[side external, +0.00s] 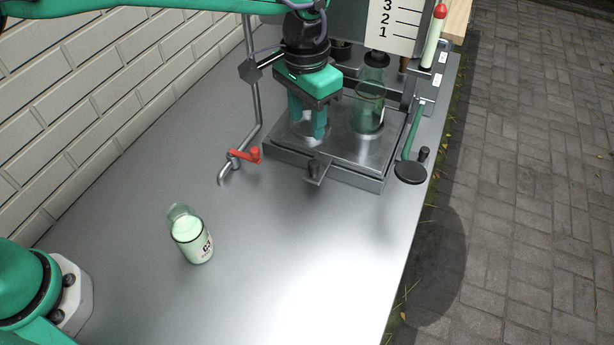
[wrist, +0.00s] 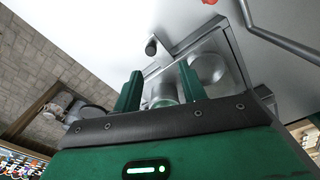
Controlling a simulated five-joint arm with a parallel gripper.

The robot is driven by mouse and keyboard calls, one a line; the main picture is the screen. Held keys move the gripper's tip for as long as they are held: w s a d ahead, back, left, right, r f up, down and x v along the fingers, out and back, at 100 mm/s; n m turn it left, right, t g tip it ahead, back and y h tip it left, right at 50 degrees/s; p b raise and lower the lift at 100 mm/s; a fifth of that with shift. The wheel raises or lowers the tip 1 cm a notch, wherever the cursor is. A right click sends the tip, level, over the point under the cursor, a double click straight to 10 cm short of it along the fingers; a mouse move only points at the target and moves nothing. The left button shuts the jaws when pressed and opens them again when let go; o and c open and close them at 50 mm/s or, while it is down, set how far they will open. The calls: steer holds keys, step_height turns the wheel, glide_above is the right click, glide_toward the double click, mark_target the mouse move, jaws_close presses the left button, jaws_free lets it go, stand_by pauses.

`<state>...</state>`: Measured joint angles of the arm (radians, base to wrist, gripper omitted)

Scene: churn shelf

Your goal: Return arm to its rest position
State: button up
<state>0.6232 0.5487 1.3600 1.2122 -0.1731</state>
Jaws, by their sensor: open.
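My gripper (side external: 307,122) is open above the left part of a square metal platform (side external: 285,158). Its two green fingers point down, with no object clearly held. In the wrist view, the fingers (wrist: 160,75) stand apart. A greenish glass vessel (wrist: 163,93) shows in the gap, but its distance is unclear. A clear glass bottle (side external: 369,108) stands on the platform, just right of my gripper. A round metal disc (wrist: 208,68) also shows on the platform.
A jar of pale green liquid (side external: 192,240) stands on the grey bench (side external: 270,250) at front left. A red-handled tap (side external: 245,156) is left of the platform. A numbered board (side external: 393,22) and a red-topped cylinder (side external: 434,38) stand behind. A brick wall (side external: 110,110) borders the left.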

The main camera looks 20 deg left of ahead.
steer(key=s+a+r+n+t, duration=0.1)
steer(key=s+a+r, duration=0.3)
steer(key=a, duration=0.5)
steer(key=s+a+r+n+t, duration=0.1)
steer(key=s+a+r+n, duration=0.15)
steer(key=a+r, duration=0.55)
steer(key=s+a+f+n+t, duration=0.1)
steer(key=s+a+f, duration=0.1)
steer(key=s+a, duration=0.5)
steer(key=s+a+f+t, duration=0.2)
steer(key=s+a+f, duration=0.1)
steer(key=s+a, duration=0.4)
steer(key=shift+s+a+n, duration=0.15)
steer(key=shift+s+n, duration=0.2)
